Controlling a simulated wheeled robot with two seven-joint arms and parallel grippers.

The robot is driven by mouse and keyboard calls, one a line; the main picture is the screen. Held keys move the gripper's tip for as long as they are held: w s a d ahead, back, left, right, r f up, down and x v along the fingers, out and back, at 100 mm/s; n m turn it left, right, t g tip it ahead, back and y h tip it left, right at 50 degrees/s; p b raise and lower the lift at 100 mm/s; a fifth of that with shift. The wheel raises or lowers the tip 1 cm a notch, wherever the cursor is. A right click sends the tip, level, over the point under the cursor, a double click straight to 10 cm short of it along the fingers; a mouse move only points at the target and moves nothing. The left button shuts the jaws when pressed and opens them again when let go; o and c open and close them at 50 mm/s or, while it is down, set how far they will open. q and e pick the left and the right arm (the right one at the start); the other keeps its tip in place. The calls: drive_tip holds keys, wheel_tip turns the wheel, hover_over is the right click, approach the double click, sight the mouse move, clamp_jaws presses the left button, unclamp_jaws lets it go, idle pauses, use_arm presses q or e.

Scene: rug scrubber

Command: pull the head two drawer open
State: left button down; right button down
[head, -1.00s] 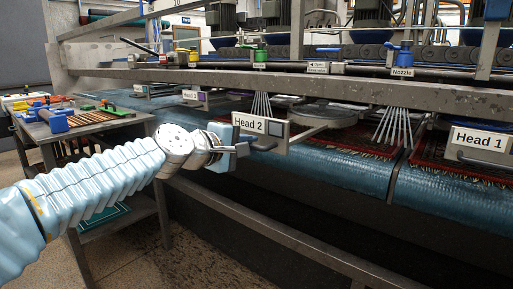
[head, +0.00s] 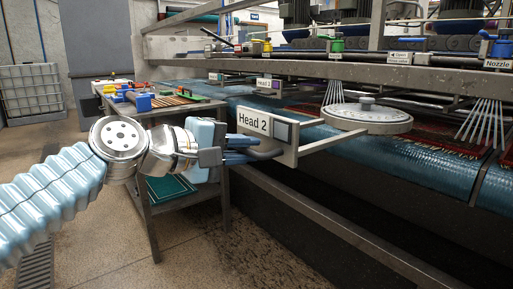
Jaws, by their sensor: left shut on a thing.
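The Head 2 drawer (head: 253,122) shows in the middle of the head view, with its white label plate facing me. Its arms run back to a round grey disc (head: 367,117), which stands out in front of the machine's frame. A dark curved handle (head: 262,154) sits below the label. My left gripper (head: 240,150) is shut on this handle, with its fingers reaching in from the left. The exact contact of the fingertips is small in the picture. My right gripper is not in view.
A side table (head: 183,111) with tools stands left, behind my left arm. Blue-wrapped rollers (head: 417,175) and a grey rail (head: 330,222) run along the machine at right. A Nozzle label (head: 497,63) is at the upper right. Floor at lower left is open.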

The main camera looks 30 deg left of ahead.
use_arm(q)
drive_tip(key=shift+f, duration=0.1)
drive_tip(key=c, duration=1.3)
unclamp_jaws()
drive_tip(key=v, duration=1.4)
drive_tip(key=shift+w, duration=0.1)
